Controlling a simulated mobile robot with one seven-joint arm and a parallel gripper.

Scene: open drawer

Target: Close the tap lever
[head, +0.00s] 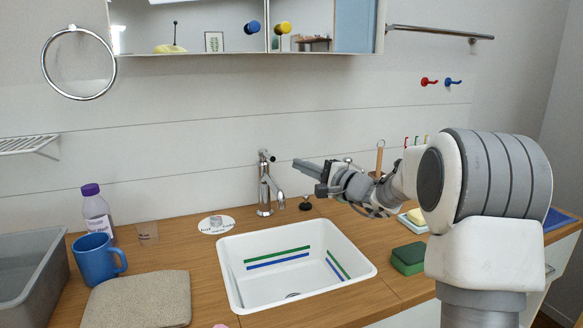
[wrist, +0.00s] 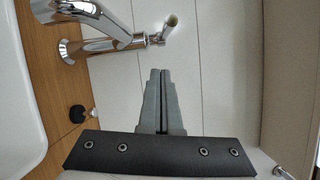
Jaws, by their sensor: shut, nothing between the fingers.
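The chrome tap (head: 265,185) stands on the wooden counter behind the white sink. Its lever (head: 267,156) sits at the top of the tap. In the wrist view the tap body (wrist: 95,22) is at the upper left and the lever (wrist: 168,28) points up and to the right, just beyond my fingertips. My gripper (head: 299,165) is to the right of the tap, at about the lever's height, pointing left. In the wrist view my gripper (wrist: 160,72) has its fingers together and empty. A small gap shows between the fingertips and the lever.
The white sink (head: 228,270) lies in front of the tap. A black stopper (head: 305,203) stands right of the tap. A blue mug (head: 95,262), a bottle (head: 97,215) and a folded mat (head: 140,300) are on the left. A mirror cabinet (head: 200,40) hangs above.

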